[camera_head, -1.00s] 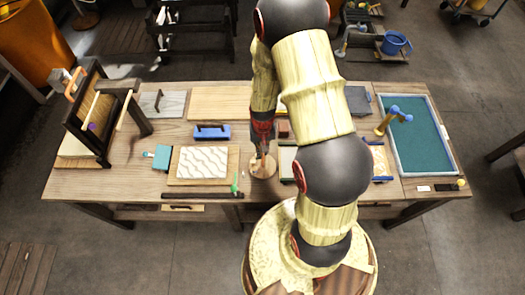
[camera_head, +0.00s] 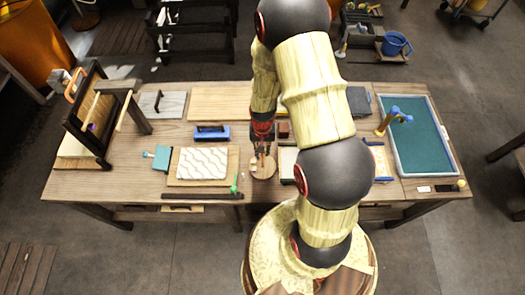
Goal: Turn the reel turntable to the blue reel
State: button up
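The reel turntable (camera_head: 263,172) is a small round wooden disc near the front middle of the workbench. Small upright pieces show on it, too small to tell apart, and I cannot make out a blue reel. My gripper (camera_head: 262,154) points down over the back part of the disc. Its dark fingers are close to the small pieces; I cannot tell whether they touch, or whether the gripper is open or shut. My arm hides the bench just right of the disc.
A patterned white block on a board (camera_head: 203,164) lies left of the disc, with a green-tipped tool (camera_head: 235,186) near its corner. A blue-based block (camera_head: 211,132) is behind. A wooden frame (camera_head: 88,115) stands far left, a teal-filled tray (camera_head: 418,140) far right.

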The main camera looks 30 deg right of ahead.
jog(key=shift+o, duration=1.1)
notch_tip(320, 180, up, 12)
jog(key=s+a+r+n+t+b, duration=0.2)
jog(key=s+a+r+n+b, duration=0.1)
jog(key=s+a+r+b, duration=0.3)
jog(key=s+a+r+n+t+b, duration=0.3)
jog(key=s+a+r+b, duration=0.3)
jog(key=r, duration=0.4)
jog(key=shift+s+n+t+b, duration=0.3)
jog(key=shift+n+b, duration=0.2)
jog(key=shift+b, duration=0.3)
jog(key=shift+r, duration=0.1)
